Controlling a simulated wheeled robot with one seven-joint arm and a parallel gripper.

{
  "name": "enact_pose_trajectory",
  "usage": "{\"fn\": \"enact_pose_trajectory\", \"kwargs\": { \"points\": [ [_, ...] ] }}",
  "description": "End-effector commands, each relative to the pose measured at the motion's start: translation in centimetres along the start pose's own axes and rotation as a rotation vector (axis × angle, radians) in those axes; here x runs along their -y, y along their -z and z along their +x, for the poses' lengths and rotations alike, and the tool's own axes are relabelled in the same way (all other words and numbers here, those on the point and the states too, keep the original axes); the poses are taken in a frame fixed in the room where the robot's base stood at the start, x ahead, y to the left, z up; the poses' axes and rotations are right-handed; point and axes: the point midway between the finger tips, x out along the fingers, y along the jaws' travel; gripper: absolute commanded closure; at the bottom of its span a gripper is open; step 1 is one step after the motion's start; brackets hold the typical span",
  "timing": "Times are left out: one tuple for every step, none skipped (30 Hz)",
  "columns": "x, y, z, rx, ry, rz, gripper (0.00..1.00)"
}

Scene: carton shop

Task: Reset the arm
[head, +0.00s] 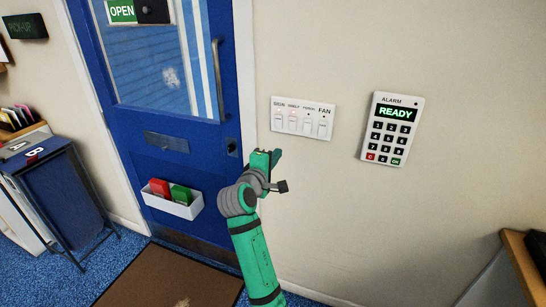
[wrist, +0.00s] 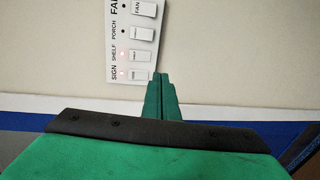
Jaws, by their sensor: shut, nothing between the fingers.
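My gripper (head: 266,158) is at the end of my green arm, raised in front of the wall between the blue door and the switch panel. In the wrist view its green fingers (wrist: 159,92) are together with nothing between them. The white switch panel (head: 303,118) has several switches labelled SIGN, SHELF, PORCH and FAN. In the wrist view the panel (wrist: 134,40) appears turned sideways, just beyond the fingertips. The SIGN and SHELF lights glow red; the PORCH and FAN lights are dark. I cannot tell whether the fingertips touch anything.
The alarm keypad (head: 392,128) on the wall reads READY. The blue door (head: 165,110) has an OPEN sign (head: 122,11) and a white bin (head: 172,200) holding red and green items. A blue stand (head: 55,190) is at left, a brown mat (head: 165,280) below, a wooden edge (head: 524,265) at right.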

Motion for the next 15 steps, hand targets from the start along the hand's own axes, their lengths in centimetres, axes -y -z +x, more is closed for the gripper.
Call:
{"fn": "enact_pose_trajectory", "kwargs": {
  "points": [
    [0.0,0.0,-0.2,0.000,0.000,0.000,1.00],
    [0.0,0.0,-0.3,0.000,-0.001,0.000,1.00],
    [0.0,0.0,-0.3,0.000,-0.001,0.000,1.00],
    [0.0,0.0,-0.3,0.001,-0.001,0.000,1.00],
    [0.0,-0.1,-0.3,0.001,-0.001,0.000,1.00],
    [0.0,-0.1,-0.3,0.002,-0.001,0.000,1.00],
    [0.0,-0.2,-0.2,0.002,-0.001,0.000,1.00],
    [0.0,-0.2,-0.2,0.003,-0.001,0.000,1.00],
    [0.0,-0.3,-0.2,0.004,-0.001,0.001,1.00],
    [0.0,-0.3,-0.2,0.004,-0.001,0.001,1.00],
    [0.0,-0.3,-0.2,0.004,-0.001,0.001,1.00],
    [0.1,-0.3,-0.2,0.003,0.000,0.002,1.00],
    [0.3,-0.4,-0.2,0.002,0.002,0.004,1.00],
    [0.7,-0.5,-0.2,0.000,0.004,0.008,1.00],
    [1.4,-0.6,-0.2,-0.004,0.008,0.016,1.00]
  ]
}}
